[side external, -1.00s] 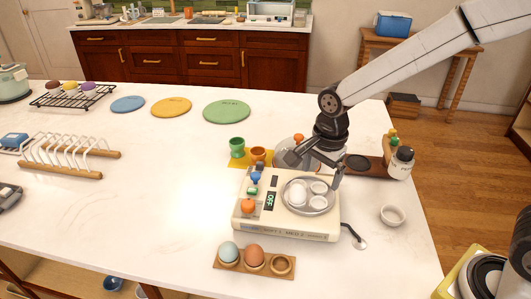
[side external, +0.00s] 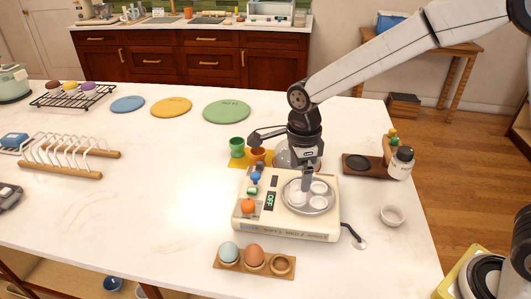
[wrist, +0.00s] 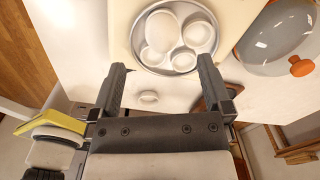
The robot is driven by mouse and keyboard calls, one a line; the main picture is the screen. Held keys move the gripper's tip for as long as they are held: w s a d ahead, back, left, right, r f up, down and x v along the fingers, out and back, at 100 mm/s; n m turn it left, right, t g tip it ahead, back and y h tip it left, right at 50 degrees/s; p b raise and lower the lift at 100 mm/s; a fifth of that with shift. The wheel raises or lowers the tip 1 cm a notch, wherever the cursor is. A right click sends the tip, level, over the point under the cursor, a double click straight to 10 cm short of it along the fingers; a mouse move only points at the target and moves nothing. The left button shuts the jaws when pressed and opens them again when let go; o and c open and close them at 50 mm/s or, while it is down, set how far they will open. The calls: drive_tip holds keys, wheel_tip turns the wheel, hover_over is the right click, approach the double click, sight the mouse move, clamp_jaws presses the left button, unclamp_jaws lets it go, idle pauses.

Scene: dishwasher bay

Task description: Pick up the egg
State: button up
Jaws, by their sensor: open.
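A pale blue egg (side external: 229,251) and a brown egg (side external: 253,256) sit upright in a wooden holder (side external: 231,265) at the front of the counter. A cream egg cooker (side external: 292,231) stands behind it, with a round metal tray (side external: 291,206) on top. The tray, also in the wrist view (wrist: 139,55), holds several white rounded pieces (wrist: 160,31); I cannot tell whether any is an egg. My gripper (side external: 281,160) is open and empty, above the back of the cooker. In the wrist view, my gripper (wrist: 161,68) has its fingers wide apart, pointing toward the tray.
A grey lid with an orange knob (wrist: 302,66) lies beside the cooker. Green (side external: 237,147) and orange cups (side external: 258,155) stand behind it. A small white bowl (side external: 393,215) and a dark wooden board with a bottle (side external: 401,162) are to the right.

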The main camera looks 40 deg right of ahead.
sight(298, 185)
drive_tip(key=shift+f, duration=0.75)
drive_tip(key=shift+f, duration=0.1)
drive_tip(key=shift+w+f, duration=0.15)
drive_tip(key=shift+f, duration=2.35)
drive_tip(key=c, duration=0.8)
